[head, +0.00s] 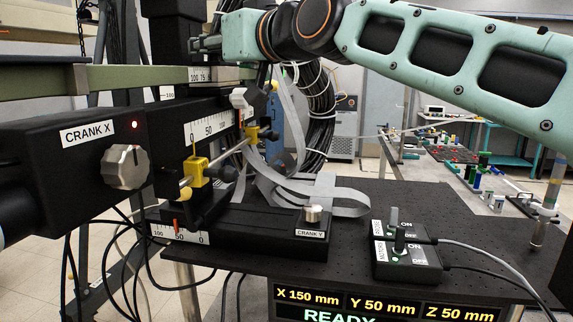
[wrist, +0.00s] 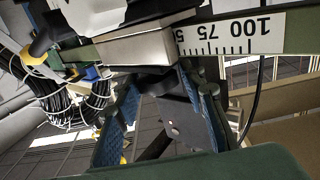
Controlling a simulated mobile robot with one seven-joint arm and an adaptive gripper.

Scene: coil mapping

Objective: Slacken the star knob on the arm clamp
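The green arm (head: 130,78) crosses the left of the head view and carries a white scale; the scale (wrist: 235,35) also shows in the wrist view. A pale metal clamp block (wrist: 140,47) sits on this arm beside the scale. My gripper (head: 205,45) is just above the arm at the clamp, near the black column. In the wrist view my gripper (wrist: 165,115) has its two blue-padded fingers apart, below the clamp block in the picture. A dark shape lies between the fingers near their tips; I cannot tell whether it is the star knob or whether they touch it.
The CRANK X knob (head: 125,167) and CRANK Y knob (head: 313,214) are on black housings. Two switch boxes (head: 407,262) stand on the black perforated table (head: 350,198). Grey ribbon cables (head: 290,185) and black cables hang near the column. A display below reads X 150, Y 50, Z 50 mm, READY.

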